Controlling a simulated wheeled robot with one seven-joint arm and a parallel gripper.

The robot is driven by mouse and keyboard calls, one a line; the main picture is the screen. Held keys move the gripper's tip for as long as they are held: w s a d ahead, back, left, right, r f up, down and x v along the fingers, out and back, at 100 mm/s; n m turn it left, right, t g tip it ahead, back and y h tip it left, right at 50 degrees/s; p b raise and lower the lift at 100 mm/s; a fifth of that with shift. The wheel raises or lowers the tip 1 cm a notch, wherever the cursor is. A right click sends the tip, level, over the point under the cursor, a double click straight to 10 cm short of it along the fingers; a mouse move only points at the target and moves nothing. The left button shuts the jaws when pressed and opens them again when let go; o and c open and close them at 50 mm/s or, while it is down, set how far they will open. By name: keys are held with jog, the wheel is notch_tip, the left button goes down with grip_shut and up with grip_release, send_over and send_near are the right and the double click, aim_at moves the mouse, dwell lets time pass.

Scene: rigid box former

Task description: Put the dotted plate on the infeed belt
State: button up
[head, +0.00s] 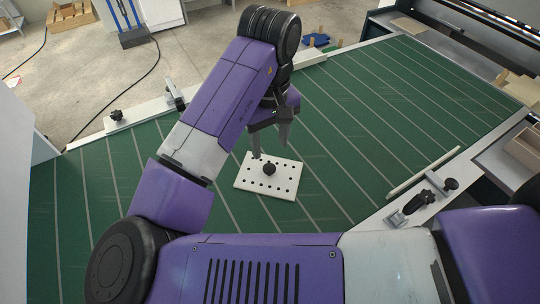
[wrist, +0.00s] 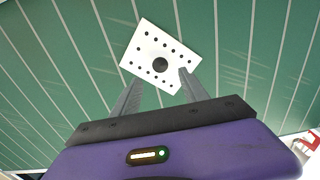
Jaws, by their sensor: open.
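The dotted plate (head: 250,182) is a white rectangle with rows of dark holes and a black knob in its middle. It lies flat on the green striped belt (head: 340,110), a little turned against the stripes. In the wrist view the plate (wrist: 143,49) lies beyond my fingertips, and one fingertip overlaps its lower right edge. My gripper (head: 270,150) is open and empty, with its fingers pointing down beside the knob. The gripper also shows in the wrist view (wrist: 160,76), with its fingers spread apart. I cannot tell the exact height of the fingertips above the plate.
White side rails with clamps (head: 422,203) and (head: 116,116) border the belt. A pale rod (head: 424,172) lies near the right rail. A blue part (head: 317,40) sits near the far edge. The belt is clear around the plate and to the upper right.

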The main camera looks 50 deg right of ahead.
notch_tip(320, 180, up, 3)
jog(key=shift+r, duration=0.2)
dwell(0.6)
